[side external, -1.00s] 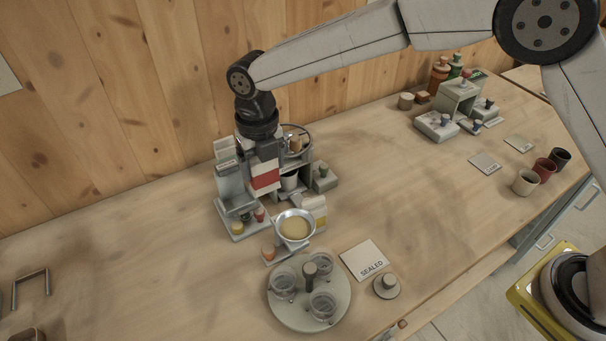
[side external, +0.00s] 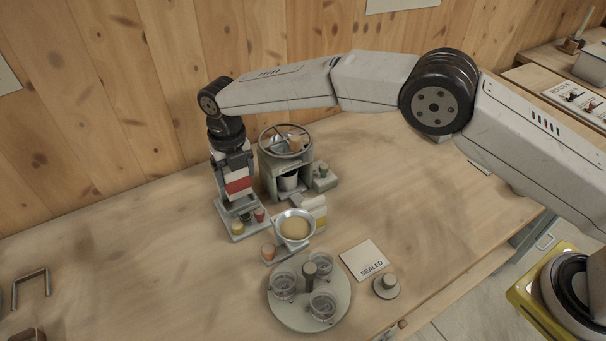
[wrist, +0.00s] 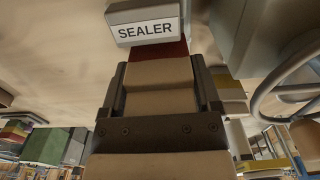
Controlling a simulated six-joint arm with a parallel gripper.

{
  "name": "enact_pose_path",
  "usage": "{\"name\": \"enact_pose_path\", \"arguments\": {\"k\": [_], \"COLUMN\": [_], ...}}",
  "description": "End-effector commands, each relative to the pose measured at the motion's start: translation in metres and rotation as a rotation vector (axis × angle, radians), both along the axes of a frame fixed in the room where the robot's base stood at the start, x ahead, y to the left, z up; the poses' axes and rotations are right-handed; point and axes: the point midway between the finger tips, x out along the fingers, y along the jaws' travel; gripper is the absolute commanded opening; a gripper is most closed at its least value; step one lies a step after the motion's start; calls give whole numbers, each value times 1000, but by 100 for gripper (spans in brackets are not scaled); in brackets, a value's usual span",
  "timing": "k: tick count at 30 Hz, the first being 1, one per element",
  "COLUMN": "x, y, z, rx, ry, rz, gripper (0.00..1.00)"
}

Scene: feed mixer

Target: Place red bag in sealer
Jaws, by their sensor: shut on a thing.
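My gripper (side external: 235,170) points down and is shut on the red bag (side external: 238,185), a pale bag with a red band. In the wrist view the bag (wrist: 160,73) is between the two dark fingers, its red part under the SEALER sign. The sealer (side external: 236,232) is a grey unit with yellow, green and red buttons on its base. In the side view the bag hangs in front of or within its upright part, which is mostly hidden. The sealer's sign (wrist: 146,31) is close beyond the bag in the wrist view. I cannot tell whether the bag touches the sealer.
A grey mixer with a handwheel (side external: 286,142) stands close to the right of my gripper. A scale with a bowl of yellow feed (side external: 295,228) is in front. A round carousel with glass jars (side external: 337,302) and a SEALED mat (side external: 364,258) lie nearer. The left table is mostly clear.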

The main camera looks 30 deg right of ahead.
Motion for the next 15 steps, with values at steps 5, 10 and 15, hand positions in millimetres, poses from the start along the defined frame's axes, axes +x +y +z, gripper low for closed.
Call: {"name": "enact_pose_path", "arguments": {"k": [5,10,15], "x": [4,5,6], "y": [2,2,3], "z": [-5,-5,-8], "rx": [0,1,0], "ry": [-1,-1,-1], "rz": [0,0,0], "gripper": [7,7,7]}}
